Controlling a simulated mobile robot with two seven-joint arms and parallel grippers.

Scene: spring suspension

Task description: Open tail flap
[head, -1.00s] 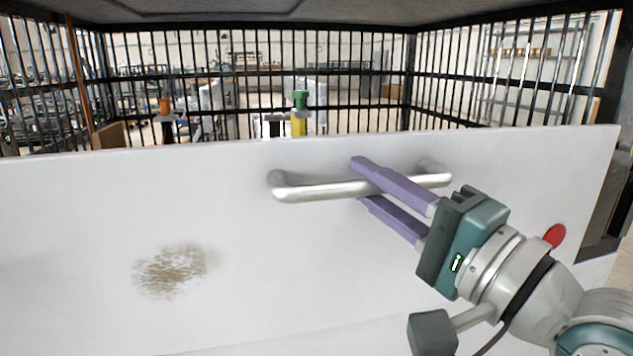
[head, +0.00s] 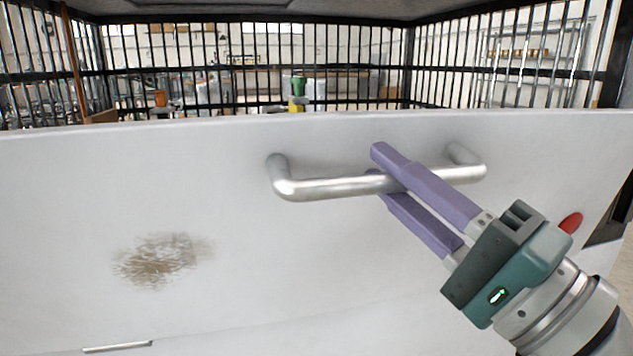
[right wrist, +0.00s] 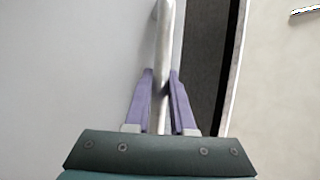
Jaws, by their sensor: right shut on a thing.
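The tail flap (head: 230,245) is a wide white panel across the head view, with a brownish scuffed patch on its left part. A silver bar handle (head: 325,188) is fixed near its top edge. In the right wrist view the handle (right wrist: 163,50) runs between the fingers (right wrist: 161,78). The flap leans with its top edge toward me. My left gripper is not in view.
Behind the flap is a cage of black bars (head: 408,75) under a grey roof. A green and yellow object (head: 298,90) and an orange one (head: 160,98) show beyond the bars. A red round piece (head: 571,222) sits on the flap's right side.

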